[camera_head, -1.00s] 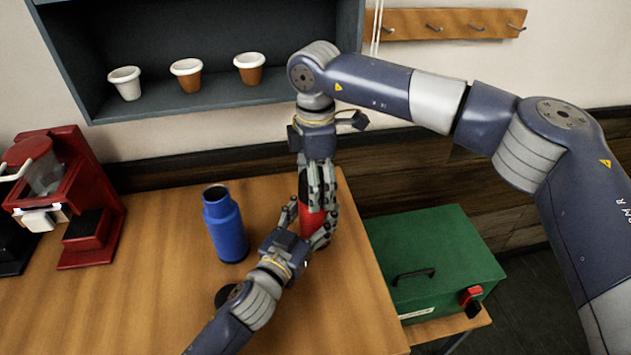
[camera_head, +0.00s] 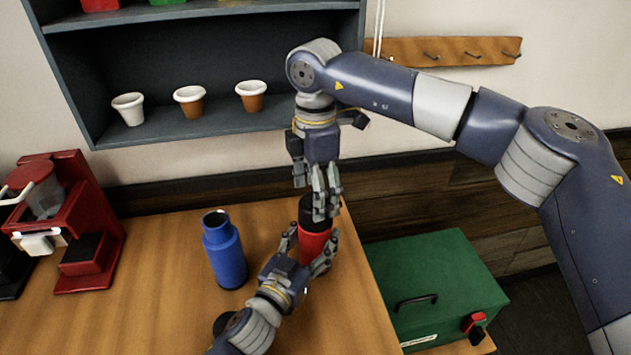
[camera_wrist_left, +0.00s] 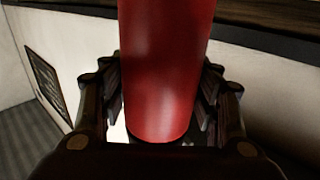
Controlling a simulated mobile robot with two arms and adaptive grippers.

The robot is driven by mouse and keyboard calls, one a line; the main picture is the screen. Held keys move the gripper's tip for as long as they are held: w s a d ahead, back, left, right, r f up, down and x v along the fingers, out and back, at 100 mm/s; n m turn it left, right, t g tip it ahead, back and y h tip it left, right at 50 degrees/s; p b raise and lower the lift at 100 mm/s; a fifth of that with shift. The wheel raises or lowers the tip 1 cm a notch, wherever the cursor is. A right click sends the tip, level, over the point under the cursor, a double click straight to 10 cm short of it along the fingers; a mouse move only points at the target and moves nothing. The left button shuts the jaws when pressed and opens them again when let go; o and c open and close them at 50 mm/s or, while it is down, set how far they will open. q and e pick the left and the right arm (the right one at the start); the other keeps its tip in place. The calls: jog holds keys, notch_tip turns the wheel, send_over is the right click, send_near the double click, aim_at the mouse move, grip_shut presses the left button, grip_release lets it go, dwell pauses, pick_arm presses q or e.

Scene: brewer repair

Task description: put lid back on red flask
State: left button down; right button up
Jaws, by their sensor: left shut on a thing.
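The red flask (camera_head: 314,245) stands near the table's right part, with a black lid (camera_head: 306,211) at its top. I cannot tell whether the lid is fully seated. My left gripper (camera_head: 311,262) is shut on the red flask's body. The left wrist view shows the flask (camera_wrist_left: 166,70) between the fingers, with its upper end out of frame. My right gripper (camera_head: 325,205) points down at the lid, its fingers overlapping the lid's right side. Whether those fingers grip the lid is not clear.
A blue flask (camera_head: 225,255) with an open top stands left of my left gripper. A red brewer (camera_head: 80,230) is at the left. A green box (camera_head: 435,285) sits beyond the table's right edge. A shelf with cups (camera_head: 190,101) hangs behind. The wooden table (camera_head: 150,310) is clear in front.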

jog(key=n, duration=0.5)
jog(key=shift+r, duration=0.3)
jog(key=n, duration=0.3)
jog(key=shift+a+r, duration=0.1)
jog(key=shift+r, duration=0.1)
jog(key=n, duration=0.7)
jog(key=shift+r, duration=0.4)
jog(key=n, duration=0.6)
jog(key=shift+r+n, duration=0.35)
jog(key=shift+n, duration=0.05)
jog(key=n, duration=0.3)
jog(key=shift+r, duration=0.2)
jog(key=n, duration=0.4)
jog(key=shift+r+n, duration=0.2)
jog(key=shift+n, duration=0.1)
